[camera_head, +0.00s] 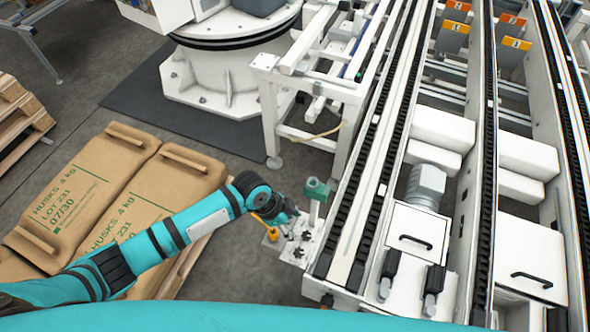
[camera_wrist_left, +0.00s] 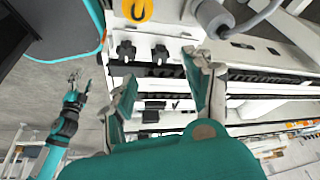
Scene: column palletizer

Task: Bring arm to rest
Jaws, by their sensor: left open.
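My left arm (camera_head: 190,222) comes in from the left, stretched over the sacks. Its gripper (camera_head: 288,214) is beside the left end of the conveyor, close to a small white bracket with an orange knob (camera_head: 272,234). In the left wrist view the two fingers of this gripper (camera_wrist_left: 162,78) stand wide apart with nothing between them. The conveyor front shows behind them. Another teal arm, apparently my right one (camera_wrist_left: 62,128), hangs at the left of that view. Its gripper (camera_wrist_left: 76,80) is too small to judge. It is not visible in the head view.
Long conveyor rails (camera_head: 375,150) fill the right side. A small green device on a post (camera_head: 317,188) stands close to my left gripper. Brown husk sacks (camera_head: 75,195) lie on a pallet below my left arm. A white machine base (camera_head: 225,75) stands behind. Grey floor (camera_head: 250,280) is clear between.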

